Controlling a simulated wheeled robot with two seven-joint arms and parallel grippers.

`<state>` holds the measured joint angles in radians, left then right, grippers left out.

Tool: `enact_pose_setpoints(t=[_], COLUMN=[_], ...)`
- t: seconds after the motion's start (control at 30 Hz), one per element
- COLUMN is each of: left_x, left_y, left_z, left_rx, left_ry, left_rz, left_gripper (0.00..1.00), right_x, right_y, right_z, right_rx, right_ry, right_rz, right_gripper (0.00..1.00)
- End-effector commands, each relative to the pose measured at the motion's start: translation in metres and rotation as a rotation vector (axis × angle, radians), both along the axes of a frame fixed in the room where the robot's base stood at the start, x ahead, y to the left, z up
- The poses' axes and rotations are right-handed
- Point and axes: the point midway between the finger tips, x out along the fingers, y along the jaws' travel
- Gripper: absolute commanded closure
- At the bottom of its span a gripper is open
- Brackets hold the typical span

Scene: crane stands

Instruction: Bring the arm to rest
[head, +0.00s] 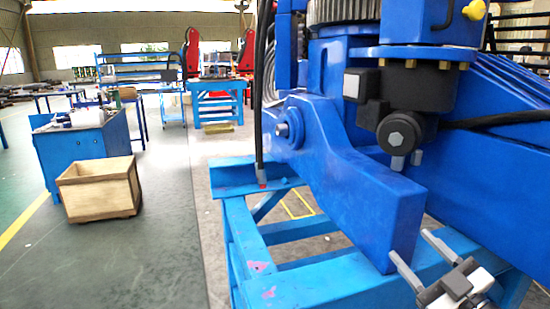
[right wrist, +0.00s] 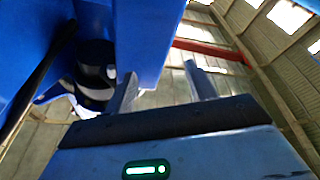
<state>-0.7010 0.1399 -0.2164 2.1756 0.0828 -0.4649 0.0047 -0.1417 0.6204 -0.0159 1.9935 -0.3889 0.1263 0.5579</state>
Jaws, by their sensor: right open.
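My right gripper (head: 409,243) is at the lower right of the head view. My left gripper is not in view.
The crane rests on a light-blue steel stand (head: 245,235). A black hose (head: 259,90) hangs down at its left. A wooden crate (head: 98,190) stands on the floor by a blue workbench (head: 85,150). The floor between crate and stand is clear.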

Motion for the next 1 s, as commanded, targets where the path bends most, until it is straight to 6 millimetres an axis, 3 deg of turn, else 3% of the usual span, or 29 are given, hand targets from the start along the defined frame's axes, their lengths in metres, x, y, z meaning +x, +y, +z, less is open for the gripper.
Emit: enact_pose_setpoints(t=[0.03,0.2,0.3,0.4,0.6,1.0], left_x=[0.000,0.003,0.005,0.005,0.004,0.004], left_y=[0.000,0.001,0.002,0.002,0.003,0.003], left_z=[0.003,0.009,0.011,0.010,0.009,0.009], left_rx=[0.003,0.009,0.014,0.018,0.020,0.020], left_ry=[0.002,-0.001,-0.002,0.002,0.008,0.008], left_rz=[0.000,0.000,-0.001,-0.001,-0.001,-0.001], left_gripper=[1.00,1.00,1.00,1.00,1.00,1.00], right_x=[-0.014,-0.073,-0.114,-0.149,-0.182,-0.182], right_y=[0.011,0.053,0.081,0.105,0.129,0.129], right_z=[-0.037,-0.141,-0.183,-0.209,-0.227,-0.227], right_rx=[0.069,0.206,0.254,0.284,0.310,0.310], right_ry=[0.114,0.491,0.688,0.838,0.974,0.975], right_rz=[-0.041,-0.148,-0.168,-0.168,-0.153,-0.152], right_gripper=[0.45,0.45,0.45,0.45,0.45,0.45])
